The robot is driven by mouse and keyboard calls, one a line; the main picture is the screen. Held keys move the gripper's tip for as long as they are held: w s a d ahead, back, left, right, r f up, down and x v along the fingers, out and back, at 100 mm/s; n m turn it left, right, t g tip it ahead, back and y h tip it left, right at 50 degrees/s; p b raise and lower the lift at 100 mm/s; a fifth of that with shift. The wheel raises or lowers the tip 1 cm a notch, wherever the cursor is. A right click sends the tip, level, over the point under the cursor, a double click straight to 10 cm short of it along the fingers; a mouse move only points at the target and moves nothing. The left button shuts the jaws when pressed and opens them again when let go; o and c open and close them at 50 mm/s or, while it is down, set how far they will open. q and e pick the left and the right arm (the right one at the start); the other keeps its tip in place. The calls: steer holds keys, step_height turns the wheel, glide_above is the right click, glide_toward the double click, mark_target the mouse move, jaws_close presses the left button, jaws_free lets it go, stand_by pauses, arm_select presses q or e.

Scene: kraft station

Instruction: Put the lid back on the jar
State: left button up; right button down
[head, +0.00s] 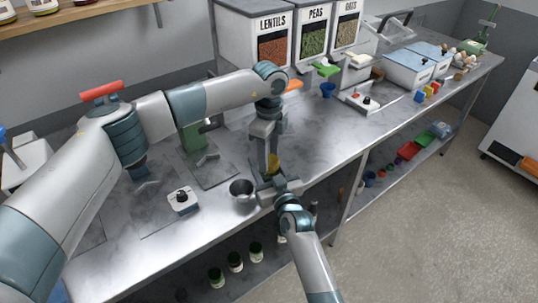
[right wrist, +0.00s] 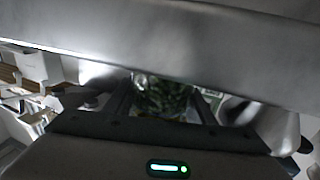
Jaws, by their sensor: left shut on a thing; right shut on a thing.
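My left gripper (head: 270,166) points down over the steel bench and is shut on a small gold-yellow thing (head: 273,161), which looks like the lid. My right gripper (head: 272,188) comes in from the front just below it, shut on the jar. In the right wrist view the jar (right wrist: 165,95) is clear with green contents and sits between the two dark fingers. In the head view the grippers hide most of the jar and lid. I cannot tell whether the lid touches the jar's rim.
A metal cup (head: 241,191) stands just left of the grippers. A white box with a black knob (head: 183,201) is farther left. Labelled bins (head: 273,45) line the back. Several small jars (head: 235,262) stand on the lower shelf.

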arm_select(q)
steer(key=m, duration=0.4)
steer(key=shift+m, duration=0.4)
steer(key=m, duration=0.4)
steer(key=shift+m, duration=0.3)
steer(key=o, duration=1.2)
steer(key=shift+c, duration=0.2)
steer(key=shift+r, duration=2.25)
steer(key=shift+c, duration=0.4)
